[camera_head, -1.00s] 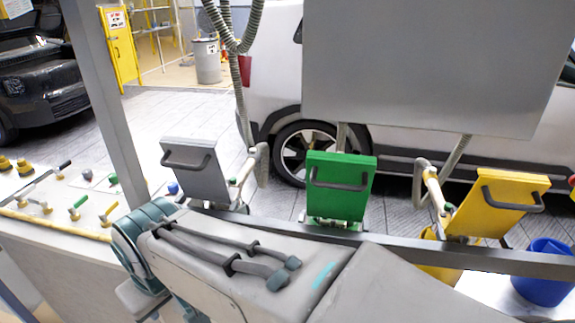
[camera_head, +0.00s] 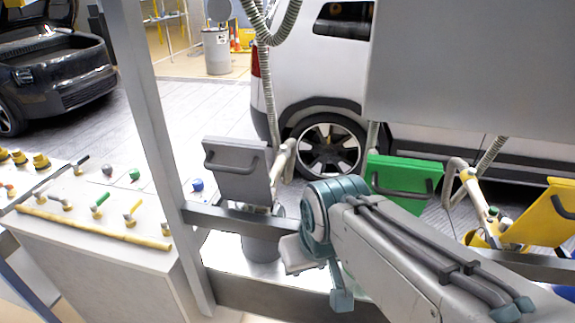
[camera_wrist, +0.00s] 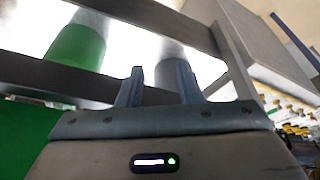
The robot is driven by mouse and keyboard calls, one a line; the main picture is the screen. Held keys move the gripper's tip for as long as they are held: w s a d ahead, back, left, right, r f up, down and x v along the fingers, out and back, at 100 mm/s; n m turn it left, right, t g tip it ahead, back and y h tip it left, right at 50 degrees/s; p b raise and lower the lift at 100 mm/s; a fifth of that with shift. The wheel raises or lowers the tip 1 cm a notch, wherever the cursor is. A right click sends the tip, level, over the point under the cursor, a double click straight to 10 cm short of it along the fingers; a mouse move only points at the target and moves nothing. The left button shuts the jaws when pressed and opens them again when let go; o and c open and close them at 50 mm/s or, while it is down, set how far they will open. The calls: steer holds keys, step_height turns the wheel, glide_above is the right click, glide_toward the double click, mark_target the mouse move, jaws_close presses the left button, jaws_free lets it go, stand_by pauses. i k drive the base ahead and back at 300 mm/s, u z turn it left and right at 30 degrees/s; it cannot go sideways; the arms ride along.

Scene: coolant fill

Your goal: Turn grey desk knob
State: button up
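The grey knob (camera_head: 107,168) stands on the white sloped desk (camera_head: 120,252) at the left of the head view, left of a green knob (camera_head: 134,174) and a blue knob (camera_head: 197,185). My gripper (camera_wrist: 160,68) shows in the wrist view with its two fingers apart and nothing between them. Its fingers point toward a metal frame, well away from the desk. In the head view my arm crosses the lower right, and I cannot make out the fingers there. Part of the desk with several knobs shows at the right edge of the wrist view.
A grey metal post (camera_head: 150,140) and a crossbar (camera_head: 240,221) stand between the desk and my arm. Grey (camera_head: 238,172), green (camera_head: 402,176) and yellow (camera_head: 548,220) handled panels line up behind the bar. Small levers and a yellow rail (camera_head: 85,226) lie along the desk.

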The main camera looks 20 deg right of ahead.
mark_target(107, 169)
steer(key=u, duration=0.35)
steer(key=k, duration=0.45)
steer(key=u, duration=1)
steer(key=k, duration=0.9)
steer(key=u, duration=0.9)
steer(key=i, duration=2.6)
steer(key=z, duration=0.6)
steer(key=i, duration=1.25)
steer(key=z, duration=1.85)
steer(key=i, duration=0.85)
steer(key=z, duration=0.8)
